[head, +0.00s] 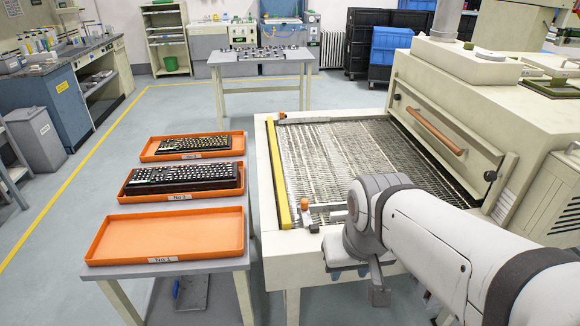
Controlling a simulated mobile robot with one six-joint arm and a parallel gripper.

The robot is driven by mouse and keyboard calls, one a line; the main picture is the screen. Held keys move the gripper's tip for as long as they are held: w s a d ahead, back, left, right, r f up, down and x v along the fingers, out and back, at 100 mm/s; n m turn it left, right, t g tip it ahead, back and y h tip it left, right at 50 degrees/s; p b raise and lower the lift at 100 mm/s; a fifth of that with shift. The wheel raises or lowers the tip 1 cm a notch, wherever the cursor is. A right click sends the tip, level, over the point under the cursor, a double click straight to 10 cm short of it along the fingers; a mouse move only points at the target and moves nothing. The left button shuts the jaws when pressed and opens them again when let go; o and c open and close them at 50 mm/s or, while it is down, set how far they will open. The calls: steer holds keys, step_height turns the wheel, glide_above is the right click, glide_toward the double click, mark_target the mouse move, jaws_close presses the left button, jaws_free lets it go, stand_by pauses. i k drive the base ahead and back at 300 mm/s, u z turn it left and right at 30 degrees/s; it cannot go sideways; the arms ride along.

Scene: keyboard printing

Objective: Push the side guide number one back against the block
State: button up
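A printing machine has a wire-mesh conveyor bed (330,150) with a yellow bar (275,170) along its left edge. A short rail with an orange knob (305,204) sits at the near left corner of the bed and looks like a side guide. A longer rail (325,119) with a small orange knob at its left end crosses the far edge. I cannot read which is number one, and I cannot pick out the block. My arm covers the bed's near right part. My gripper (377,288) shows only partly below the wrist, near the machine's front edge; its fingertips are not clear.
Left of the machine, a table holds an empty orange tray (165,235) labelled No 1 and two trays with keyboards, the middle keyboard (182,177) and the far keyboard (194,144). The machine's hood (470,110) stands right of the bed. Open floor lies further left.

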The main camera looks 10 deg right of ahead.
mark_target(306, 209)
steer(key=i, duration=0.95)
